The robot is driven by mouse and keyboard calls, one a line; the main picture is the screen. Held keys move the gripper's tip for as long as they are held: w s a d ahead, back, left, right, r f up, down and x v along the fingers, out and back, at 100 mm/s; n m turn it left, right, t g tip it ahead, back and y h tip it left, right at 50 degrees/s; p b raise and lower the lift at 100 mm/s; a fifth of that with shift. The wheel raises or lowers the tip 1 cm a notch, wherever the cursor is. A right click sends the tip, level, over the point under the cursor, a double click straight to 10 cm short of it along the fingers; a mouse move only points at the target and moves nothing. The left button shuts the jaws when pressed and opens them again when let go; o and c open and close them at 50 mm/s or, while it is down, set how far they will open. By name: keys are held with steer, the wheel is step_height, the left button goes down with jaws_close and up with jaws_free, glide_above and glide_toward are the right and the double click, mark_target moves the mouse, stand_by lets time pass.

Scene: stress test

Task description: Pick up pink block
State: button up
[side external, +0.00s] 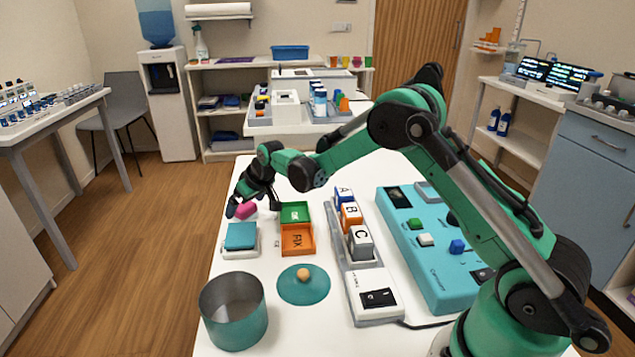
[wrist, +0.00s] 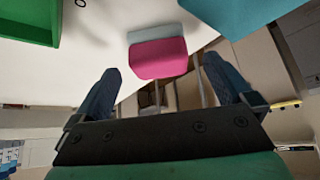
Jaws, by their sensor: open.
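The pink block (side external: 245,210) is near the table's far left edge, just behind the small teal-topped pad. In the wrist view the pink block (wrist: 158,58) sits centrally, with a pale grey-blue strip along its upper side. My gripper (side external: 252,204) is low over the table at the block. In the wrist view my gripper (wrist: 162,64) is open, with one dark finger on each side of the block and gaps visible between. I cannot tell how far the fingertips are above the table.
The teal-topped pad (side external: 240,236), green tray (side external: 295,212) and orange tray (side external: 297,240) are close by. A rack (side external: 347,245) of lettered blocks and a teal control panel (side external: 440,262) stand right. A metal pot (side external: 233,320) and teal lid (side external: 303,290) are in front.

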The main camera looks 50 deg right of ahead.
steer(key=shift+x, duration=1.1)
steer(key=c, duration=1.4)
step_height(320, 180, up, 20)
steer(key=shift+r, duration=0.1)
